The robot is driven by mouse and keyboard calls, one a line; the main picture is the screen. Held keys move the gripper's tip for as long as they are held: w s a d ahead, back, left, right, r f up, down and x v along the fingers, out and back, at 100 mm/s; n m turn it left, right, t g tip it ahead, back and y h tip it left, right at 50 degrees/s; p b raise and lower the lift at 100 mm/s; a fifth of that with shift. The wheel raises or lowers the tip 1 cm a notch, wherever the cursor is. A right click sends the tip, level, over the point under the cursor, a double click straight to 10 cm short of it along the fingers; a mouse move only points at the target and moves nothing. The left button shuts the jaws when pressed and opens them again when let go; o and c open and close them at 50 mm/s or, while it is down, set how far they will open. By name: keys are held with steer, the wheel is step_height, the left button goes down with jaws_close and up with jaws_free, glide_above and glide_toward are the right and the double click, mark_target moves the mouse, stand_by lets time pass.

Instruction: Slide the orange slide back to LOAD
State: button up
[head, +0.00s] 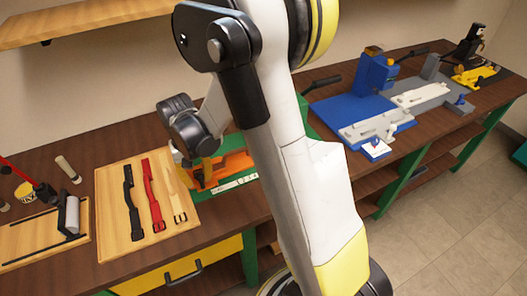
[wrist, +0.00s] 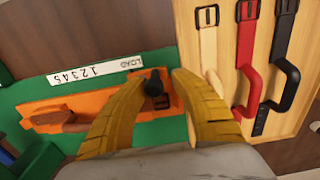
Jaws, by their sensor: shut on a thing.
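The orange slide (wrist: 60,108) lies on a green base (wrist: 20,95) in the wrist view. A black knob (wrist: 155,84) stands near its right end, below the word LOAD on the white scale strip (wrist: 95,71), whose numbers run to the left. A brown piece (wrist: 58,117) lies on the slide's left part. My gripper (wrist: 157,82) has its yellow fingers on both sides of the knob and is shut on it; they hide the slide's middle. In the head view the orange slide (head: 236,163) is partly behind my arm.
A wooden board (head: 112,205) with black, red and tan straps lies close to the slide, left in the head view and right in the wrist view. A roller stand (head: 70,215) is farther left. Blue and grey fixtures (head: 355,105) stand on the bench at right.

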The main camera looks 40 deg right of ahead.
steer(key=shift+a, duration=0.2)
steer(key=o, duration=0.6)
steer(key=shift+a, duration=0.15)
steer(key=shift+d+r+p, duration=0.2)
steer(key=shift+r+p, duration=0.2)
steer(key=shift+r, duration=0.2)
steer(key=shift+r+p, duration=1.65)
steer(key=shift+r, duration=0.8)
